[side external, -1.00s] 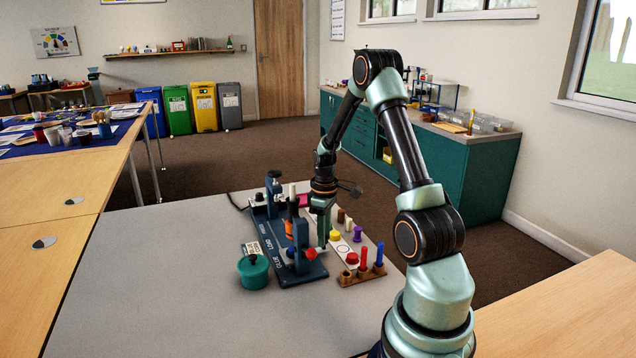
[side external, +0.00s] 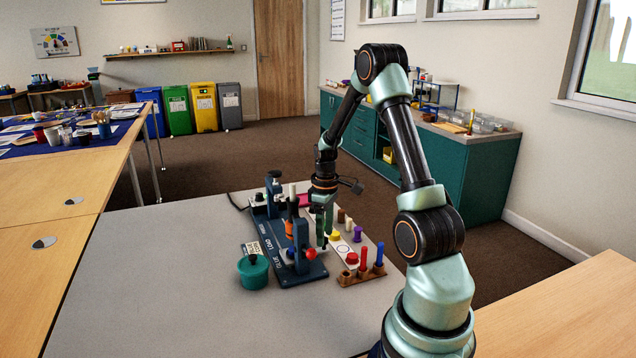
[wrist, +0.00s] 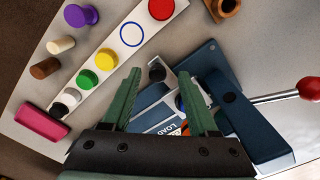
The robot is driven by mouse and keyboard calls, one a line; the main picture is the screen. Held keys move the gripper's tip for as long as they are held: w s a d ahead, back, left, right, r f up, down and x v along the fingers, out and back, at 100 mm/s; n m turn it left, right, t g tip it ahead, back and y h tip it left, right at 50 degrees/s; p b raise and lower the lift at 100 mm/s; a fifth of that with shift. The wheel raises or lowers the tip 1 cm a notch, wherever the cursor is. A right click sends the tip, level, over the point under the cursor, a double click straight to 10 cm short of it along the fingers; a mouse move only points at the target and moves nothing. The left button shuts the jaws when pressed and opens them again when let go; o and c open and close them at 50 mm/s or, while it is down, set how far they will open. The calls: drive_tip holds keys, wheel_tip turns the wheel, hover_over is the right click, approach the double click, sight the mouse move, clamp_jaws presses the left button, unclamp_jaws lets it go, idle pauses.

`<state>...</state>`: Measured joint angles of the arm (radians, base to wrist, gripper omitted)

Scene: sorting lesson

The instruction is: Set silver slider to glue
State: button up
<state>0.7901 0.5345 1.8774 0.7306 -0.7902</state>
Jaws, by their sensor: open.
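The dark blue fixture (side external: 302,277) stands on the grey table, with GLUE and LOAD lettered along its near left side. In the wrist view, a blue upright block of it (wrist: 235,112) carries a silver rod (wrist: 273,99) ending in a red ball (wrist: 310,88). The red ball also shows in the side view (side external: 311,254). I cannot tell whether this rod is the silver slider. My gripper (side external: 325,236) is open and empty, above the fixture's right edge. In the wrist view, a black round knob (wrist: 157,71) lies between the fingertips (wrist: 158,80). The LOAD label (wrist: 155,128) is partly hidden.
A teal pot (side external: 253,272) stands left of the fixture. A wooden rack (side external: 362,276) with coloured pegs stands right. The table's left front is clear.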

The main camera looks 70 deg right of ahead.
wheel_tip(320, 180, up, 11)
idle(0.3)
drive_tip(key=shift+f, duration=0.1)
drive_tip(key=w+a+r+t+h, duration=0.1)
drive_tip(key=w+a+r, duration=0.15)
drive_tip(key=a, duration=0.45)
drive_tip(key=w+a+r+t, duration=0.1)
drive_tip(key=a+r, duration=0.3)
drive_tip(key=a, duration=0.2)
drive_tip(key=s+a+r+t, duration=0.1)
drive_tip(key=s+a, duration=0.1)
drive_tip(key=a, duration=0.6)
drive_tip(key=s+a+r+t+y, duration=0.1)
drive_tip(key=s+a+t, duration=0.1)
drive_tip(key=a, duration=0.6)
drive_tip(key=shift+a+r+t, duration=0.15)
drive_tip(key=shift+r+t, duration=0.15)
